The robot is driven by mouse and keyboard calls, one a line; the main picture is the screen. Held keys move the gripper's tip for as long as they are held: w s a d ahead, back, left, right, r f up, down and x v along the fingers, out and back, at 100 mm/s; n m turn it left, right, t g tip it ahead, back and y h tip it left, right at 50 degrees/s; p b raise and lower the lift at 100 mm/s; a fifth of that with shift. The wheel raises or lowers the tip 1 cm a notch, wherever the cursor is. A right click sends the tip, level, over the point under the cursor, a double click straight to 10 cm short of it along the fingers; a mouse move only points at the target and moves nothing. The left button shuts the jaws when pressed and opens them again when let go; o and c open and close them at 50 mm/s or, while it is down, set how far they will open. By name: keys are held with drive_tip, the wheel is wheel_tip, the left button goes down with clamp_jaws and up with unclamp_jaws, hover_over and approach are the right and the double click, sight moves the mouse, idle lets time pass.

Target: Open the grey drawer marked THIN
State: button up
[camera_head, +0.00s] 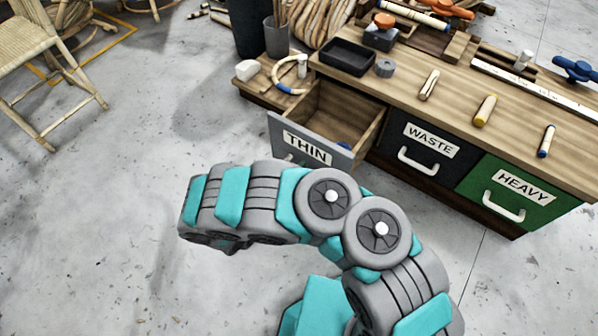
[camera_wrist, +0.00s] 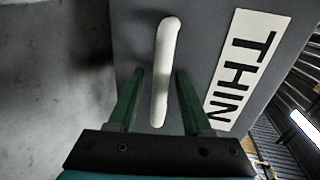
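The grey drawer marked THIN (camera_head: 311,148) is pulled out from the left of the bench, and its wooden inside shows. Something small and blue (camera_head: 344,146) lies inside. In the wrist view the drawer's grey front (camera_wrist: 205,40) fills the middle, with its THIN label on the right. The white bar handle (camera_wrist: 165,60) stands between the two green fingers of my gripper (camera_wrist: 159,76). The fingers are apart, one on each side of the handle, with a narrow gap showing on each side. In the head view my arm hides the gripper and most of the handle.
The dark WASTE drawer (camera_head: 425,146) and green HEAVY drawer (camera_head: 508,193) are shut, right of THIN. The bench top (camera_head: 400,90) holds a black tray (camera_head: 347,57) and several short rods. A rattan chair (camera_head: 38,65) stands far left. The floor (camera_head: 90,220) left of my arm is clear.

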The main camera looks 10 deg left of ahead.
drive_tip(key=v, duration=0.8)
drive_tip(key=shift+p, duration=0.4)
idle(0.4)
